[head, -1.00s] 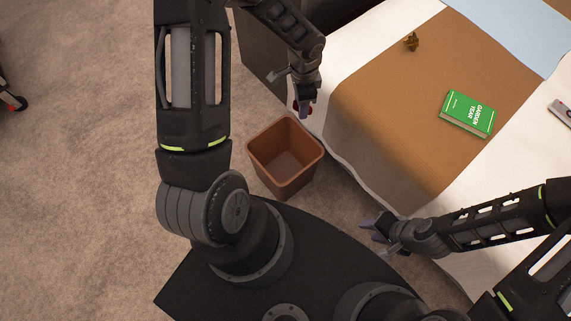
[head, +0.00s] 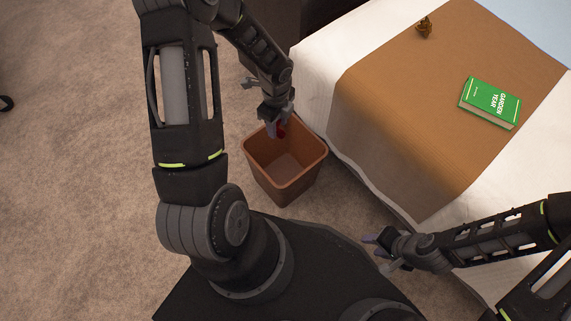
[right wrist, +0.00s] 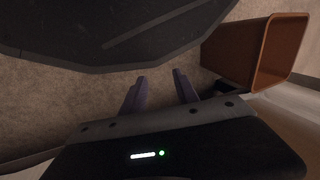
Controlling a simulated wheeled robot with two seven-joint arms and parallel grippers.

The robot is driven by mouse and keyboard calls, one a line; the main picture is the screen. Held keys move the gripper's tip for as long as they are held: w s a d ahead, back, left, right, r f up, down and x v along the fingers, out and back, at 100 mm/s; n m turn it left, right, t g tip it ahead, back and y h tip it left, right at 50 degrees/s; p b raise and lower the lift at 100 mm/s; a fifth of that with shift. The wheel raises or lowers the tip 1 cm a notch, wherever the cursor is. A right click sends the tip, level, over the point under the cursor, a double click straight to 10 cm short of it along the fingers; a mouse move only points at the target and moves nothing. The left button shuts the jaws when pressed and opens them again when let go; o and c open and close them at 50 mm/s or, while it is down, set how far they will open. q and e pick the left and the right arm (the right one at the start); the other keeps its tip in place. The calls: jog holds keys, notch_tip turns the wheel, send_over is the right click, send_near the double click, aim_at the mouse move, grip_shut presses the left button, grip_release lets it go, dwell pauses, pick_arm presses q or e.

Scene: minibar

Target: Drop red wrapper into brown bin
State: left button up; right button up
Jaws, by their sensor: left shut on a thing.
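The brown bin (head: 287,184) stands upright on the carpet beside the bed and looks empty inside; it also shows in the right wrist view (right wrist: 232,48). My left gripper (head: 276,130) is shut on the red wrapper (head: 282,131), which shows only as a small red patch beside the fingers. The gripper and wrapper appear over the bin's far rim; their height above it is hard to judge. My right gripper (head: 376,246) is away from the bin, near the bed's side. In the right wrist view its fingers (right wrist: 160,90) are apart with nothing between them.
The bed with a brown runner (head: 400,100) stands right of the bin. A green book (head: 490,102) and a small crumpled brown item (head: 424,26) lie on it. A dark cabinet is behind the bin. Open carpet (head: 70,200) lies at the left.

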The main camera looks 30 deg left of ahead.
pick_arm(q)
notch_tip(320, 180, down, 6)
jog(key=b, duration=0.4)
jog(key=shift+r, duration=0.2)
jog(key=o, duration=1.4)
notch_tip(320, 180, up, 8)
jog(key=p, duration=0.2)
jog(key=shift+p, duration=0.4)
